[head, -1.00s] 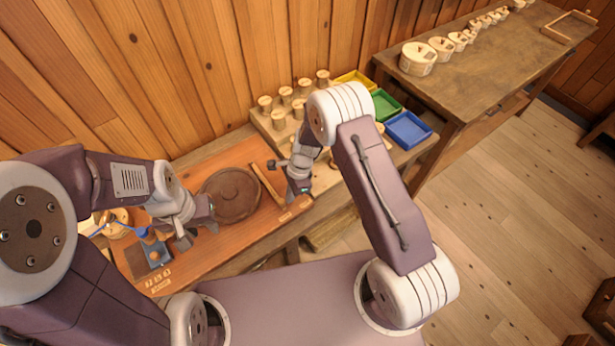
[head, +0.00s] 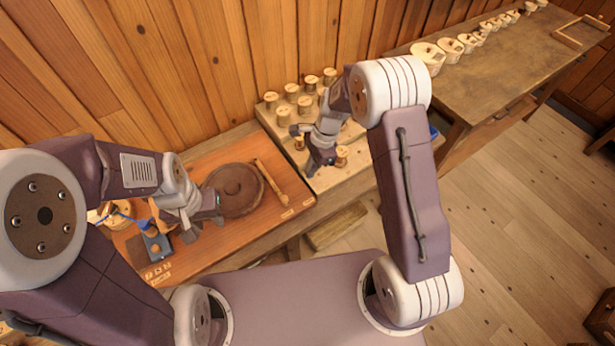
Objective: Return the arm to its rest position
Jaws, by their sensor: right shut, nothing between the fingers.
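My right gripper (head: 306,152) hangs above the pale peg board (head: 335,176), which holds several turned wooden spools. It is shut with nothing in it. A spool (head: 341,155) stands close to its right, and another shows partly just behind its fingers. My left gripper (head: 203,226) is low over the orange-brown work board (head: 240,236), left of a round dark disc (head: 234,188). I cannot make out whether its fingers are open or shut.
A light stick (head: 270,183) lies right of the disc. A long table (head: 495,75) with a row of pale round boxes is at the back right. My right arm hides most of the coloured trays.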

